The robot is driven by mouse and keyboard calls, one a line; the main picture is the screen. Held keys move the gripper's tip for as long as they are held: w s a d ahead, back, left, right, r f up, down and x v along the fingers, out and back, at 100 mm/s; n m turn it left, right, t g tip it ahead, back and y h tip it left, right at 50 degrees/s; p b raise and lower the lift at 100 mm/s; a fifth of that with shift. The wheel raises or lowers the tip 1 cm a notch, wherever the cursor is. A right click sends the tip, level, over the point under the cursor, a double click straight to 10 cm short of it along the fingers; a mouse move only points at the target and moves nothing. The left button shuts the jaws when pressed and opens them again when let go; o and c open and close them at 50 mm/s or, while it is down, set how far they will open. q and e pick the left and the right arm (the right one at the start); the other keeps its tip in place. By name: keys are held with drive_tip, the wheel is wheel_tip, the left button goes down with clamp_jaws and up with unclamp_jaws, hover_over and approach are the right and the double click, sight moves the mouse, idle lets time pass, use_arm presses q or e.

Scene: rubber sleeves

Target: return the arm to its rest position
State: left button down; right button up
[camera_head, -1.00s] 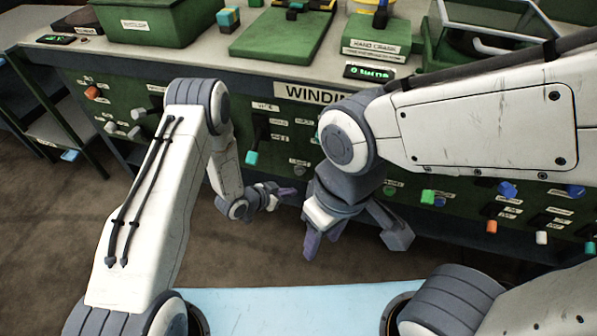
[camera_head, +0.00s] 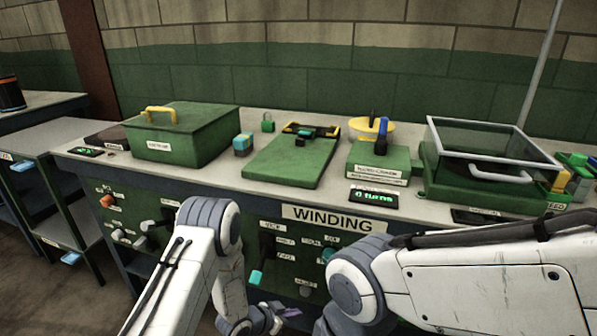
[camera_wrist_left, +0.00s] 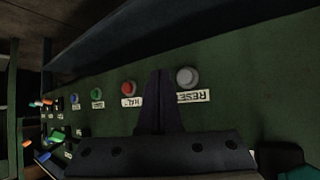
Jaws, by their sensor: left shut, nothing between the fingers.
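My left arm (camera_head: 180,275) is white with grey joints and reaches up from the lower left in the head view. Its gripper (camera_head: 285,311) is at the bottom edge, in front of the green panel under the bench. In the left wrist view the dark purple fingers (camera_wrist_left: 160,100) are together with nothing between them. They show in front of the panel, between a red button (camera_wrist_left: 129,88) and a grey button (camera_wrist_left: 187,77) labelled RESET. My right arm (camera_head: 480,280) comes in from the right; its gripper is below the picture.
The bench (camera_head: 225,186) carries a green lidded box (camera_head: 185,135), a green plate (camera_head: 290,162), a hand crank unit (camera_head: 380,163) and a clear-covered case (camera_head: 490,145). The front panel has levers and a WINDING sign (camera_head: 335,219). A side table (camera_head: 60,150) stands left.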

use_arm(q)
drive_tip(key=s+r+n+g+y, duration=0.1)
drive_tip(key=s+r+y, duration=0.2)
drive_tip(key=r, duration=0.6)
drive_tip(key=s+r+g+y, duration=0.15)
drive_tip(key=s+r, duration=0.25)
drive_tip(key=r, duration=0.6)
drive_tip(key=s+a+r+g+y, duration=0.15)
drive_tip(key=s+r, duration=0.25)
drive_tip(key=s, duration=0.4)
drive_tip(key=s+a+r+n+g+p, duration=0.15)
drive_tip(key=s+r, duration=0.25)
drive_tip(key=s, duration=0.4)
drive_tip(key=s+a+r+g+y, duration=0.15)
drive_tip(key=s+r, duration=0.25)
drive_tip(key=s, duration=0.4)
wheel_tip(320, 180, up, 20)
drive_tip(key=p, duration=2)
drive_tip(key=shift+w+d+r+h, duration=0.15)
drive_tip(key=shift+d+h, duration=0.2)
drive_tip(key=shift+d, duration=0.05)
drive_tip(key=shift+d, duration=0.15)
